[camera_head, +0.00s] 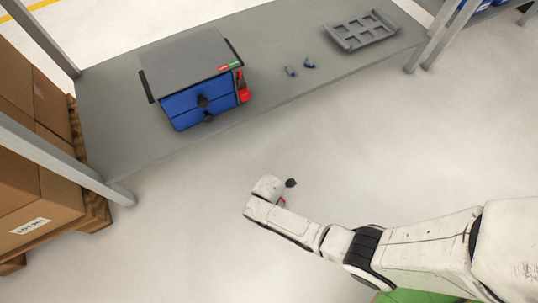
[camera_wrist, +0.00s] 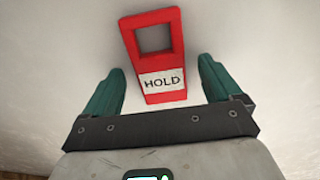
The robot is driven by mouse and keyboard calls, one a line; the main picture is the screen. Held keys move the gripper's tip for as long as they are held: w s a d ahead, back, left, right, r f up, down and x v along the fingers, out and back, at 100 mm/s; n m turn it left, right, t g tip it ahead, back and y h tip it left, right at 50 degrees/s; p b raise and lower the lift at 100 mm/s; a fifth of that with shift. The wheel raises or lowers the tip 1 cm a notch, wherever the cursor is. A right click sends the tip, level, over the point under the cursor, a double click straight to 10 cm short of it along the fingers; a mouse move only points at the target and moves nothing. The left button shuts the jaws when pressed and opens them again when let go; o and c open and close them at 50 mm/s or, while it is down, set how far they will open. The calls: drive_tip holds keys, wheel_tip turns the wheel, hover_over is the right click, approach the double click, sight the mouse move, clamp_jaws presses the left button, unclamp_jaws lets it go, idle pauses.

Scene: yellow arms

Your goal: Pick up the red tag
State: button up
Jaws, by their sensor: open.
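The red tag (camera_wrist: 176,60) has a square hole near its top and a white label reading HOLD. In the wrist view it stands out against a pale, floor-like surface, between the two green fingers of my gripper (camera_wrist: 161,68). The fingers are open, with a gap on each side of the tag. In the head view my gripper (camera_head: 281,201) is small and partly hidden by my white arm, over the pale floor in front of the bench. A speck of red shows beside it there. I cannot tell how far the tag is from the fingertips in depth.
Cardboard boxes (camera_head: 35,150) stand at left. The floor around my gripper is clear.

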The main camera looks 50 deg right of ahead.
drive_tip(key=shift+f, duration=0.2)
drive_tip(key=shift+c, duration=0.4)
drive_tip(key=c, duration=1.2)
drive_tip(key=shift+o, duration=0.2)
drive_tip(key=shift+r+p, duration=0.65)
drive_tip(key=shift+r, duration=0.1)
wheel_tip(320, 180, up, 2)
drive_tip(key=shift+s+r+p, duration=0.15)
drive_tip(key=shift+r+p, duration=0.1)
drive_tip(key=shift+p, duration=0.7)
drive_tip(key=s+a+r+p, duration=0.6)
drive_tip(key=s+r+p, duration=0.3)
drive_tip(key=s, duration=0.3)
drive_tip(key=shift+s, duration=0.2)
